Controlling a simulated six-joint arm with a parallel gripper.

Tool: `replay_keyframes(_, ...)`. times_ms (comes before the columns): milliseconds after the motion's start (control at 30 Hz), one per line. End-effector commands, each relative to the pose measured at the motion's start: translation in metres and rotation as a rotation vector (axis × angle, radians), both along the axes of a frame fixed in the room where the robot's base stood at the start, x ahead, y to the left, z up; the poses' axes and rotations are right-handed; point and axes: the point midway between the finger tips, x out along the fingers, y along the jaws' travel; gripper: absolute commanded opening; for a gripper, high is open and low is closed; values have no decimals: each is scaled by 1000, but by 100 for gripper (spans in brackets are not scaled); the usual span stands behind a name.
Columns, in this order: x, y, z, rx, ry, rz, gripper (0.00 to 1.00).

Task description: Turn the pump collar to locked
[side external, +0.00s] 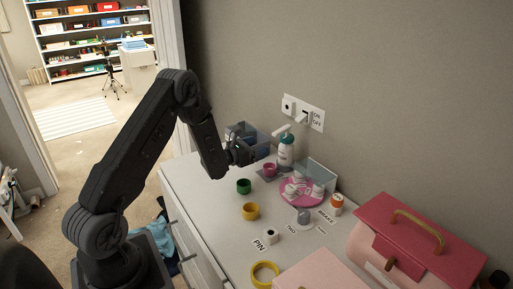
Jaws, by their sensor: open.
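A pump bottle (286,154) with a white spout and a teal collar area stands on the white counter against the wall. It looks upright. The markings on its collar are too small to read, so I cannot tell its setting. My gripper (256,151) is open, to the left of the bottle at about its height in the picture. It looks apart from the bottle, and I see nothing between its fingers. The fingers are small and dark here.
A grey translucent bin (241,131) stands behind my gripper. Pink (269,169), green (243,186) and yellow (250,211) rings or cups, a pink round tray (301,203) with white pieces and a pink box (420,238) crowd the counter (203,203). A switch plate (317,120) is on the wall.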

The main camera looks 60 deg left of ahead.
Motion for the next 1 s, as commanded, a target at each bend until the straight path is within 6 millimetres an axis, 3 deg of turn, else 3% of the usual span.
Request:
replay_keyframes(167, 1, 0, 20, 3, -5, 0, 63)
replay_keyframes(400, 0, 0, 94, 5, -8, 0, 40)
replay_keyframes(733, 0, 0, 182, 4, -7, 0, 8)
replay_keyframes(833, 10, 0, 189, 116, -17, -57, 0)
replay_keyframes(1000, 26, -3, 206, 353, -52, -168, 0)
